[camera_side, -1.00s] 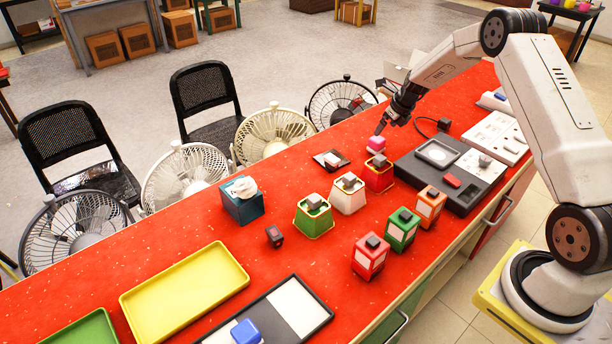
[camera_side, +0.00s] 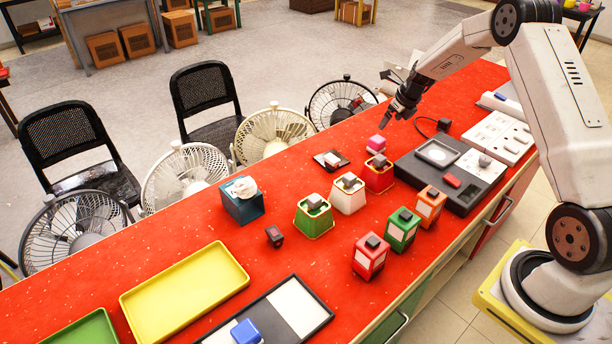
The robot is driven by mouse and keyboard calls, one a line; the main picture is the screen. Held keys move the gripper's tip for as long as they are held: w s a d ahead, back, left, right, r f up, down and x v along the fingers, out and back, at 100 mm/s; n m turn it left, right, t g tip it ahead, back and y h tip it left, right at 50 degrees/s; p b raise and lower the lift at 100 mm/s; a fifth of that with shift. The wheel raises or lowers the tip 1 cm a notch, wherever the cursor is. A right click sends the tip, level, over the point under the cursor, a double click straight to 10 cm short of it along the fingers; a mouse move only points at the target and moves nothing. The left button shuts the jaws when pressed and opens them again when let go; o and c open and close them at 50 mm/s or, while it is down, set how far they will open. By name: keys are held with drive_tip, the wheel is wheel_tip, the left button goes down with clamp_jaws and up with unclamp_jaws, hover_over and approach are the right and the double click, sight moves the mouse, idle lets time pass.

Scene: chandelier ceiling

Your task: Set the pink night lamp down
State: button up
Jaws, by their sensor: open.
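The pink night lamp (camera_side: 376,144) is a small pink block that rests on the red tabletop (camera_side: 180,255), just behind a red lamp-like box (camera_side: 379,176). My gripper (camera_side: 392,121) is open and empty. It hangs above and to the right of the pink lamp, and a gap shows between its fingers and the lamp. The lamp's far side and underside are hidden.
Several coloured boxes, such as a white one (camera_side: 347,198) and a green one (camera_side: 403,234), stand in front of the pink lamp. A dark grey device (camera_side: 448,178) lies to its right. A yellow tray (camera_side: 185,295) is at the front left. Fans line the table's far edge.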

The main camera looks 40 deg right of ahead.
drive_tip(key=s+a+r+n+g, duration=0.1)
drive_tip(key=s+a+r+n, duration=0.25)
drive_tip(key=a+n, duration=0.55)
drive_tip(key=s+a+r+n, duration=0.2)
drive_tip(key=s+a+n, duration=0.2)
drive_tip(key=a+n, duration=0.45)
drive_tip(key=s+a+n, duration=0.5)
drive_tip(key=s+n, duration=0.3)
drive_tip(key=n, duration=0.1)
drive_tip(key=s+a+r+n, duration=0.1)
drive_tip(key=s+a+n, duration=0.5)
drive_tip(key=s+n, duration=0.2)
drive_tip(key=shift+s+a+n+g, duration=0.25)
drive_tip(key=shift+n+g, duration=0.15)
drive_tip(key=shift+n, duration=0.35)
